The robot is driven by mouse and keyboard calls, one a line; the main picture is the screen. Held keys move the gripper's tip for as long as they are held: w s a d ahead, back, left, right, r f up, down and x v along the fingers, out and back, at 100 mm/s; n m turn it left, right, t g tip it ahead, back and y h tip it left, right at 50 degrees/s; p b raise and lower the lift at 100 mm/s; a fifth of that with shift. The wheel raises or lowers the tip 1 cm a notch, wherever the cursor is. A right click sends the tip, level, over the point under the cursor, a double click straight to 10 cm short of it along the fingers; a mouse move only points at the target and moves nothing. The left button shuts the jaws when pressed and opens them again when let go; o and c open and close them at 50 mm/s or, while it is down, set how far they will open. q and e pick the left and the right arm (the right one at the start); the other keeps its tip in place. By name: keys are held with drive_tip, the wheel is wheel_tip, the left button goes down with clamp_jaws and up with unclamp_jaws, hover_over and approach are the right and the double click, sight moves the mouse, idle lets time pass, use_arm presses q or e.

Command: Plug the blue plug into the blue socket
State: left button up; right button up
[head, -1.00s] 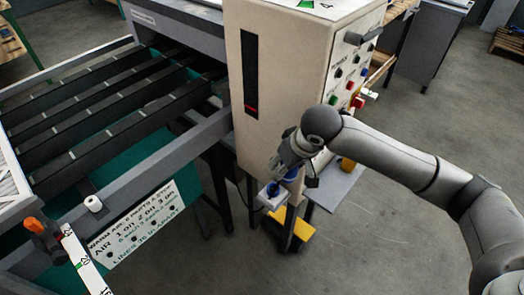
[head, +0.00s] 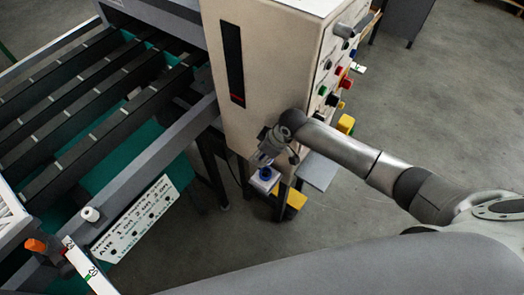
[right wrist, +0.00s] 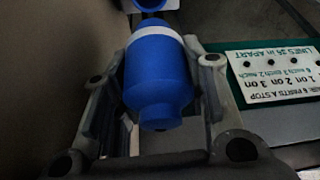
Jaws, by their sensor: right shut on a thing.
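The blue plug (right wrist: 158,75), a rounded cylinder with a white band, is between the two fingers of my right gripper in the right wrist view, and the gripper (right wrist: 158,85) is shut on it. Beyond the plug, at the top edge, is the blue socket (right wrist: 150,5), only partly in view. In the head view my right gripper (head: 268,156) points down just above the white box (head: 263,185) with blue on top. The plug and socket are too small there to separate clearly. I cannot tell whether they touch. My left gripper is out of view.
A beige control cabinet (head: 270,60) with coloured buttons stands close beside the gripper. A yellow pedal (head: 291,203) and a grey plate (head: 318,172) are below. A conveyor frame with a white sign (head: 140,220) is at left. Open floor lies at right.

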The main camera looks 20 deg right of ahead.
drive_tip(key=shift+w, duration=0.1)
drive_tip(key=shift+f, duration=0.45)
drive_tip(key=shift+f+b, duration=1.8)
drive_tip(key=shift+f, duration=0.65)
use_arm(q)
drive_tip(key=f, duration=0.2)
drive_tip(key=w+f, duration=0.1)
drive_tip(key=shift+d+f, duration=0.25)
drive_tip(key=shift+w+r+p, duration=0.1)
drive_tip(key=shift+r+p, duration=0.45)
drive_tip(key=shift+p, duration=0.05)
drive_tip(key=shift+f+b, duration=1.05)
use_arm(e)
drive_tip(key=shift+f, duration=1.45)
drive_tip(key=o, duration=1.1)
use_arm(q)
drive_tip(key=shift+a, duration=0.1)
use_arm(e)
drive_tip(key=shift+o, duration=0.2)
